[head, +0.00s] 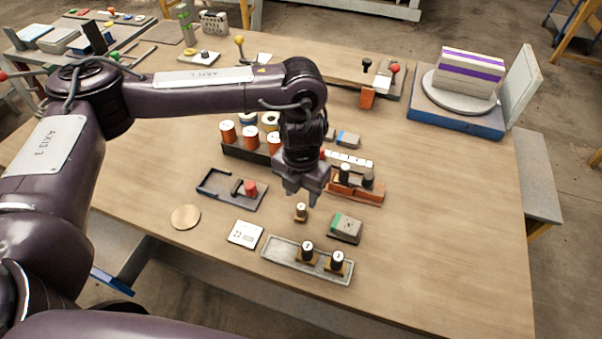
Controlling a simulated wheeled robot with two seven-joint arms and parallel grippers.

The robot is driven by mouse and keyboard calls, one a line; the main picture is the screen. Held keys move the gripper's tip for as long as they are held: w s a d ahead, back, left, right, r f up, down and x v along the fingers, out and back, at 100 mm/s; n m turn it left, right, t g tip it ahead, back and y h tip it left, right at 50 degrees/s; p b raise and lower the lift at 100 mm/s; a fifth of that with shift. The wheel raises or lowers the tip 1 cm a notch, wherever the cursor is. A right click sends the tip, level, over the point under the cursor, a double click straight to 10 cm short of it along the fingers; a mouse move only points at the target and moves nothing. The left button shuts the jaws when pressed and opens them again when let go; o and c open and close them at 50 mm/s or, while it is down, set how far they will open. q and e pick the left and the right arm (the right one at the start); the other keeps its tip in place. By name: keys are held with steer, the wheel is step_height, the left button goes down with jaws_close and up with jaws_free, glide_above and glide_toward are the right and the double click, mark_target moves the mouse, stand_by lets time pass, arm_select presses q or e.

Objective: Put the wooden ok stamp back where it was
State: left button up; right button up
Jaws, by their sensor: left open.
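A small stamp (300,213) with a wooden base and a dark knob stands upright on the bare table. My left gripper (304,196) is open and points down just above and behind it, with no visible hold on it. A grey tray (280,254) lies in front and holds two similar stamps, one in the middle (307,252) and one at its right end (337,262). The tray's left part is empty. The labels on the knobs are too small to read. My right gripper is not in view.
A green-topped block (345,228) lies right of the loose stamp, and a white card (245,234) lies left of it. A dark frame (212,188) and orange spools (251,138) stand behind. The table's right side (450,220) is clear.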

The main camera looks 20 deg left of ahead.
mark_target(301, 206)
arm_select(q)
step_height(301, 206, up, 6)
steer(key=shift+r, duration=0.15)
stand_by(0.6)
